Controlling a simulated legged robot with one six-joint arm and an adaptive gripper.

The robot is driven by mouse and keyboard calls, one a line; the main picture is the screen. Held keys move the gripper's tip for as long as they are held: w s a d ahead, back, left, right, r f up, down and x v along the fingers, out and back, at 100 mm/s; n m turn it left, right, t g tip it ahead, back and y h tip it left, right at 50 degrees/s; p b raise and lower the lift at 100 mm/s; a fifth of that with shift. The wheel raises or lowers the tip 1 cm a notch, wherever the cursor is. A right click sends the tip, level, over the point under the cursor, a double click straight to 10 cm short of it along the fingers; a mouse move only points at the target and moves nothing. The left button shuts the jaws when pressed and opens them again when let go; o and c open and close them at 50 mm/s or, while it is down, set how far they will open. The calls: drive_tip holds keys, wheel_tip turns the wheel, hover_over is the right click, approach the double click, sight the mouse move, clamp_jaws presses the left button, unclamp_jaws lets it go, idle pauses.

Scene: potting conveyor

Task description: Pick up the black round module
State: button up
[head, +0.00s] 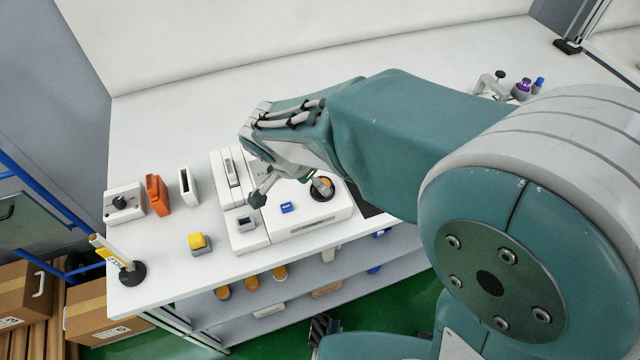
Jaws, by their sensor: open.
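A black round module (323,190) with an orange-yellow part on top sits on the white machine (305,222) in the middle of the bench. Part of it is hidden by my gripper. My gripper (289,192) comes in from the right, above the machine, with its fingers spread and nothing between them. One dark fingertip is left of the module, over the machine's left part. The other finger is over or beside the module; I cannot tell whether it touches.
A blue part (287,208) lies on the machine. A yellow-topped block (198,242), orange case (158,195), white slotted case (187,187) and black-knobbed box (124,203) stand left. A post with a black base (131,272) stands at the front-left corner.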

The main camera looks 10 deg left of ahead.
drive_tip(key=x, duration=0.4)
drive_tip(key=shift+w+d+f, duration=0.2)
drive_tip(key=shift+w+d, duration=0.15)
drive_tip(key=shift+w, duration=0.05)
drive_tip(key=shift+w+a+f, duration=0.15)
drive_tip(key=shift+a+f, duration=0.15)
drive_tip(key=shift+a, duration=0.15)
drive_tip(key=shift+c, duration=0.9)
drive_tip(key=shift+d, duration=0.35)
drive_tip(key=c, duration=1.1)
